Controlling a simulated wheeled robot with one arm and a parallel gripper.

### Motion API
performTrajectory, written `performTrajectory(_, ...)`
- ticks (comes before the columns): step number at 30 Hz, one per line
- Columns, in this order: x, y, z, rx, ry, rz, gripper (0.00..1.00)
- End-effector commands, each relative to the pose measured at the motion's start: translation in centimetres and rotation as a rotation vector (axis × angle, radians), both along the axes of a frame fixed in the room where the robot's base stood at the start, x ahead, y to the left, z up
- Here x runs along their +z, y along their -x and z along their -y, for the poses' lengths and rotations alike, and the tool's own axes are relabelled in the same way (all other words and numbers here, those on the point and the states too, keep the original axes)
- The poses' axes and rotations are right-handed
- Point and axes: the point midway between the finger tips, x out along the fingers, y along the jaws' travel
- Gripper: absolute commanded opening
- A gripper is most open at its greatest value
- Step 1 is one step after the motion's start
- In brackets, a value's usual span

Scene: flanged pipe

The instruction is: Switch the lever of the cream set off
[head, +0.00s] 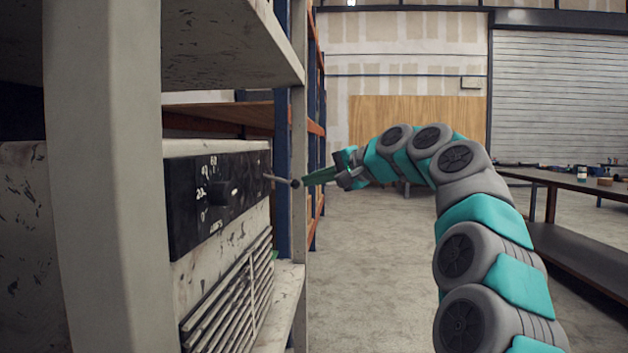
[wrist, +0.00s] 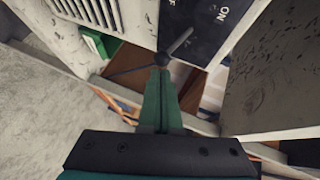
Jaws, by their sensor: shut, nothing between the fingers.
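The cream set (head: 215,240) stands on a shelf at the left in the head view, with a black front panel (head: 190,225), a dial knob and slats below. Its lever (head: 280,180) is a thin grey rod with a dark rounded end, sticking out from the panel's far end. In the wrist view the lever (wrist: 180,41) slants across the panel near an "ON" label (wrist: 233,12). My gripper (head: 307,181) has its green fingers closed together and empty. Its tips (wrist: 160,71) are right by the lever's outer end; whether they touch it I cannot tell.
A pale shelf post (head: 105,180) and upper board (head: 230,40) frame the set. A green object (wrist: 98,43) lies beside it in the wrist view. A long workbench (head: 570,184) stands at the right. The floor between is clear.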

Motion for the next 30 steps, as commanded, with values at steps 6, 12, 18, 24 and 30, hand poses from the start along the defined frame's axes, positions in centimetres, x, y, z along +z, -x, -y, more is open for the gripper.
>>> performTrajectory(6, -0.6, 0.1, 0.0, 0.001, -0.045, 0.002, 0.00)
performTrajectory(12, -1.6, 0.1, -0.2, 0.003, -0.123, 0.003, 0.00)
performTrajectory(18, -1.9, 0.1, -0.3, 0.000, -0.176, 0.008, 0.00)
performTrajectory(24, -1.9, 0.0, -0.3, -0.001, -0.177, 0.007, 0.00)
performTrajectory(30, -1.8, 0.1, -0.1, -0.001, -0.177, 0.007, 0.00)
